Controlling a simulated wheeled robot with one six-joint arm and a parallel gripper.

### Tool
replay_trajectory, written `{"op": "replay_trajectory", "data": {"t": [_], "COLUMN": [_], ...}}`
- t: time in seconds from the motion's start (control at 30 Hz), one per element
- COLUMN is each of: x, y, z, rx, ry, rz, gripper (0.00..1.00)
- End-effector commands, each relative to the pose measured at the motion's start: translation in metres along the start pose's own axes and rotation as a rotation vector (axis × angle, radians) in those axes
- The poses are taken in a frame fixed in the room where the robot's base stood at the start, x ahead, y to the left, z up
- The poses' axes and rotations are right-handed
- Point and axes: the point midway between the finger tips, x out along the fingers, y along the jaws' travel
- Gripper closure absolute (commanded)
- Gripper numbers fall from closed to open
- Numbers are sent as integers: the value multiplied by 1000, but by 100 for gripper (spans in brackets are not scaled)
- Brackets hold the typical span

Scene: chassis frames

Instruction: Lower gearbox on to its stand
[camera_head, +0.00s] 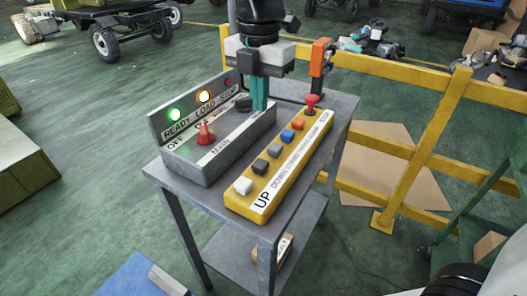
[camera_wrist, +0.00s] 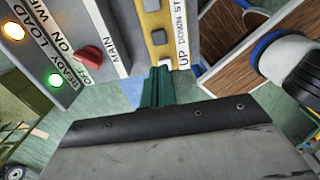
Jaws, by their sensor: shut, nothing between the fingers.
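My gripper (camera_head: 260,96) has teal fingers pressed together, pointing down with nothing between them. In the head view it is over the far end of the grey control box (camera_head: 195,170), beside the yellow pendant. The yellow pendant (camera_head: 238,207) lies on the cart, with a white button (camera_head: 243,186) nearest its UP label, several other buttons and a red mushroom button (camera_head: 312,101). In the wrist view the fingers (camera_wrist: 158,88) show below the pendant's UP end (camera_wrist: 180,55). I cannot make out a gearbox or its stand for certain.
The control box has a red knob (camera_head: 205,133), a lit green lamp (camera_head: 176,115) and a lit amber lamp (camera_head: 204,96). The grey cart (camera_head: 310,165) has an orange-and-black device (camera_head: 320,62) at its far edge. A yellow railing (camera_head: 400,85) runs behind and to the right.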

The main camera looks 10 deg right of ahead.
Motion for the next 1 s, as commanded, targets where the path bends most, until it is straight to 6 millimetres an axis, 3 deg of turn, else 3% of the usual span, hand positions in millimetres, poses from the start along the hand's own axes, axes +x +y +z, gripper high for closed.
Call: {"op": "replay_trajectory", "data": {"t": [0.27, 0.8, 1.0], "x": [10, 115, 136], "y": [-2, -3, -2], "z": [2, 2, 2], "rx": [6, 8, 8], "ry": [1, 2, 1], "rz": [-3, -5, -3], "gripper": [100, 100, 100]}}
